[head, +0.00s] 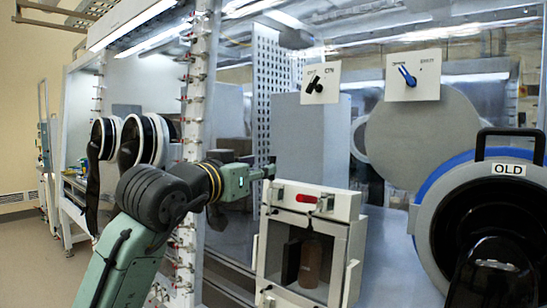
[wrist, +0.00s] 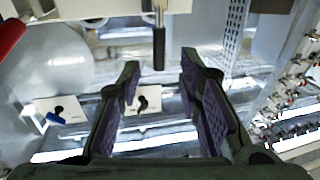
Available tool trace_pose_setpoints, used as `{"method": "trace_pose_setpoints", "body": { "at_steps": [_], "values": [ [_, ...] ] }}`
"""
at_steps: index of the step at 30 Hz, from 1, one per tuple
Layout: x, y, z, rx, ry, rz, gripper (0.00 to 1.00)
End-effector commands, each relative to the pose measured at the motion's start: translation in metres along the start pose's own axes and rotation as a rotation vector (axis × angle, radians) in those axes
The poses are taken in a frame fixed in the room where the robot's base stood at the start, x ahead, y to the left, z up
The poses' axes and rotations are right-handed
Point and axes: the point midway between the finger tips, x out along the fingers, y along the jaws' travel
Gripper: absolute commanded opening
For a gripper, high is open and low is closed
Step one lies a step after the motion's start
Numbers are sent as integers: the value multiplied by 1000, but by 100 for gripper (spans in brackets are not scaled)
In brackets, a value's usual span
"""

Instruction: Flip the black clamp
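The black clamp (wrist: 159,48) shows in the wrist view as a dark bar handle on a metal bracket, at the edge of a white box. Its free end reaches toward the space between my fingertips. My gripper (wrist: 160,68) is open, with one finger on each side of the handle's line; I see no clear contact. In the head view my gripper (head: 262,174) is at the upper left corner of the white box (head: 341,210). The clamp is too small there to make out well beside the fingertips.
The box has a red handle (head: 306,199) and a brown bottle (head: 310,262) inside its open front. Behind are panels with a black switch (head: 315,84) and a blue switch (head: 407,75). A round port marked OLD (head: 509,169) stands right. A fitting-lined post (head: 195,100) stands left.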

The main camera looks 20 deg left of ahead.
Motion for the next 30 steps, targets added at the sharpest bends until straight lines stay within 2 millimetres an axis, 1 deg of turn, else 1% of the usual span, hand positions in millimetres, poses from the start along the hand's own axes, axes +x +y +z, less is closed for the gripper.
{"method": "trace_pose_setpoints", "body": {
  "at_steps": [1, 6, 9, 12, 15, 23, 30],
  "values": [
    [11, 0, -4, 0, -1, 1, 32],
    [41, 0, -4, 0, 0, 0, 32],
    [54, 0, -3, 0, 1, 0, 32],
    [62, 0, -3, 0, 3, 0, 32],
    [65, 0, -1, 0, 2, -1, 32],
    [66, 0, -1, 1, 3, -1, 32],
    [66, 0, -1, 1, 3, -1, 16]
  ]
}}
